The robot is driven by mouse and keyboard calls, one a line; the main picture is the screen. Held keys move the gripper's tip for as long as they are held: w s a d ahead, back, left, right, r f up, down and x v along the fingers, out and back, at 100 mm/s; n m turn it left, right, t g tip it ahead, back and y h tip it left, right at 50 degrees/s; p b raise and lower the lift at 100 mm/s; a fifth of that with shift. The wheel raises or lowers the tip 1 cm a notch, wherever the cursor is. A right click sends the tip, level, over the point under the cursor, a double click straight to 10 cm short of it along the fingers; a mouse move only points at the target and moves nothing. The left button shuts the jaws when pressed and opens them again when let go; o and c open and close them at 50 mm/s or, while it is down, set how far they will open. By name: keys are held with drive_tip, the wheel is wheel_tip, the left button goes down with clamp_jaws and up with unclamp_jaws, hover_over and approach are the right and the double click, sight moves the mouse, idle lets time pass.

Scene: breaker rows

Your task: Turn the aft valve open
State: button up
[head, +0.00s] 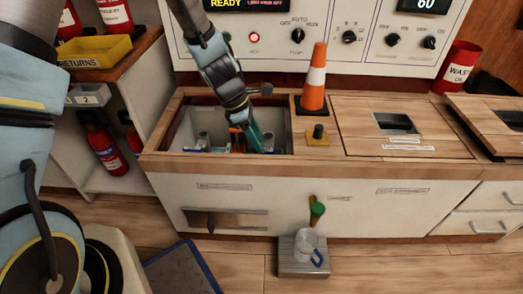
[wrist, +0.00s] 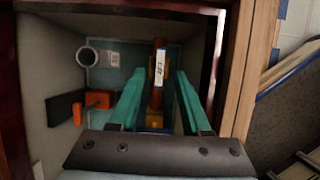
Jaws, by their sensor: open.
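My gripper (head: 258,143) reaches down into an open well in the counter (head: 184,165). In the wrist view its two teal fingers (wrist: 160,74) are apart. Between them stands an orange-brown valve handle (wrist: 158,98) with a small white tag (wrist: 160,64), whose lettering I cannot read surely. The handle lies lengthwise between the fingers, with a visible gap on either side. To its left is a second orange valve part (wrist: 97,100) with a dark handle (wrist: 64,107). In the head view my arm and fingers hide most of the handle.
A grey pipe end (wrist: 87,56) stands in the well's corner. An orange-and-white cone (head: 314,80) and a yellow-based black knob (head: 318,135) are right of the well. A wooden hatch cover (head: 380,146) lies farther right. The well's walls are close around my gripper.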

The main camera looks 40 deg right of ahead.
drive_tip(key=shift+b+x, duration=0.3)
drive_tip(key=shift+x, duration=1)
drive_tip(key=shift+c, duration=0.3)
clamp_jaws()
